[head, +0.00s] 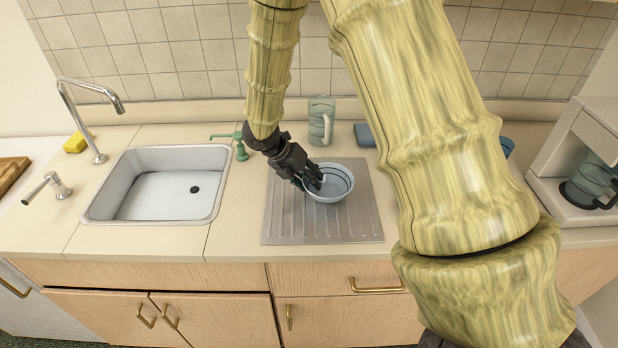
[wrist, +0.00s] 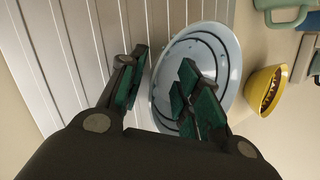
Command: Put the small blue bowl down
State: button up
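The small blue bowl (head: 343,192) is upright at the metal drainboard (head: 285,225), right of the sink, and looks to rest on it. Its pale inside with dark rings fills the middle of the wrist view (wrist: 222,50). My gripper (head: 311,181) reaches down at the bowl's left rim. In the wrist view my gripper (wrist: 160,88) has one finger outside the rim and the other inside the bowl. A gap shows between the fingers with the rim in it, so it looks open around the rim. The bowl's underside is hidden.
A green mug (head: 321,121) and a blue block-like item (head: 364,134) stand behind the drainboard. A yellow bowl (wrist: 265,90) is beside the blue bowl in the wrist view. The sink (head: 165,190) is to the left, a coffee machine (head: 585,160) at the far right.

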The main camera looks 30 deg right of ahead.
jog(key=b+v, duration=0.3)
jog(key=v, duration=0.9)
jog(key=shift+r, duration=0.2)
